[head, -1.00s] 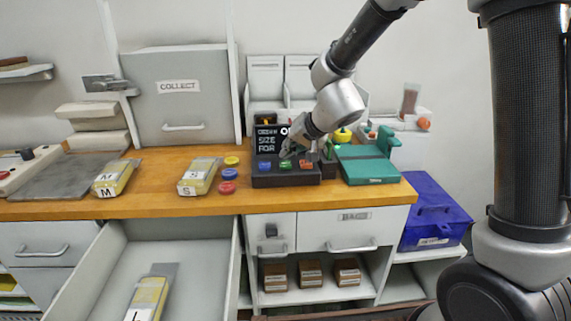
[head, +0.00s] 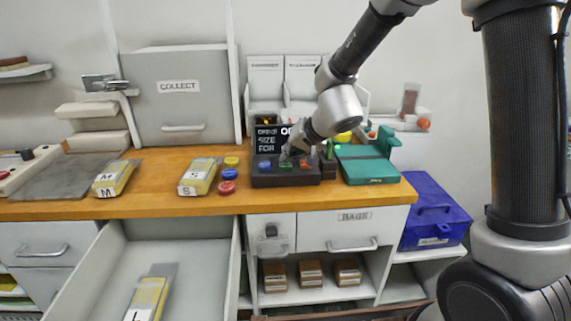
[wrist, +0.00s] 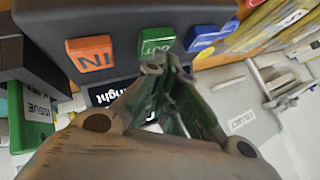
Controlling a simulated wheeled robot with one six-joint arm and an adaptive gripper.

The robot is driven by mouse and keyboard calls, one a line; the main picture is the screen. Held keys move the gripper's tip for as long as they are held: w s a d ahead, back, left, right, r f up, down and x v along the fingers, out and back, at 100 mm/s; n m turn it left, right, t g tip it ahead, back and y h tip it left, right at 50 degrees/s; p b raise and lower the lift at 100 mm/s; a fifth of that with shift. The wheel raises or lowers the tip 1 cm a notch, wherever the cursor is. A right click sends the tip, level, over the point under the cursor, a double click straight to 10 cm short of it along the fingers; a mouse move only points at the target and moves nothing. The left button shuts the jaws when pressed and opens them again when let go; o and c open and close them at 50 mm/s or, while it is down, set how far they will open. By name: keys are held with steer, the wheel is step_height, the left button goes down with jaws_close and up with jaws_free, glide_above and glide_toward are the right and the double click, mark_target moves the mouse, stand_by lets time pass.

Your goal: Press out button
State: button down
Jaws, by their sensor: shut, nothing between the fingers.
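The dark button console (head: 270,180) stands on the wooden counter with a blue, a green and an orange button in a row. In the wrist view the green button (wrist: 156,40) reads OUT, and the orange button (wrist: 90,52) reads IN. The blue button (wrist: 208,36) is on the other side of the green one. My gripper (wrist: 166,66) is shut and empty. Its fingertips are right at the green button's edge in that view; I cannot tell whether they touch it. In the head view my gripper (head: 287,155) is over the console's middle and partly covers its screen (head: 266,140).
Blue, red and yellow discs (head: 229,174) and a yellow S packet (head: 195,178) lie left of the console. A green device (head: 368,168) stands close on its right. An open drawer (head: 165,262) juts out below the counter.

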steer(key=shift+f, duration=0.3)
steer(key=shift+r, duration=0.1)
stand_by(0.3)
steer(key=shift+r, duration=0.85)
steer(key=shift+r, duration=0.1)
steer(key=shift+r, duration=2.4)
